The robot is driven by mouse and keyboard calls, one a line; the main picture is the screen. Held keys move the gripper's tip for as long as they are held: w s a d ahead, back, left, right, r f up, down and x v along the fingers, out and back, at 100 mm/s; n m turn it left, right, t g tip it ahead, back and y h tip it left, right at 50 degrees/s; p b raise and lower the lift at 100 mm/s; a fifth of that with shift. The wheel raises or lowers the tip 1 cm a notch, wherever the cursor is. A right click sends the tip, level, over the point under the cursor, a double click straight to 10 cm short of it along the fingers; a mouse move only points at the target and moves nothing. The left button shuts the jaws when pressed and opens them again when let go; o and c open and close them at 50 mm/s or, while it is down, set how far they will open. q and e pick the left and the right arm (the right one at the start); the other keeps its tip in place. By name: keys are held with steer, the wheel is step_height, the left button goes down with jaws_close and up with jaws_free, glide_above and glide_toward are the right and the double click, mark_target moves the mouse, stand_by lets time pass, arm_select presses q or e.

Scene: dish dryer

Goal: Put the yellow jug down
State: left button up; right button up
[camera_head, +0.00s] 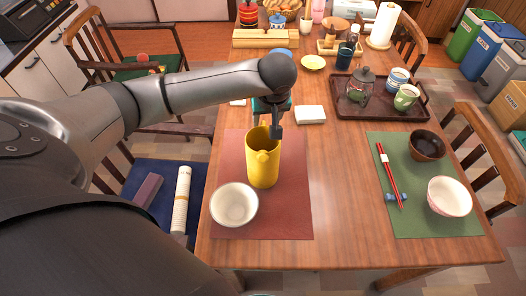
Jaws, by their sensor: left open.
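The yellow jug (263,160) stands upright on the reddish-brown placemat (290,215) at the left side of the wooden table. My left gripper (266,130) is open at the far rim of the jug, with its fingers close to the rim. I cannot tell whether a finger touches the jug. My left arm reaches in from the left above the table edge. My right gripper is not in view.
A white bowl (235,204) sits close to the jug at its front left. The middle of the table (340,195) is clear.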

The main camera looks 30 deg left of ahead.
arm_select(q)
steer(key=x, duration=0.4)
steer(key=shift+s+a+f+b, duration=0.2)
steer(key=shift+s+f+b, duration=0.05)
steer(key=shift+b, duration=0.15)
jaws_close()
stand_by(1.0)
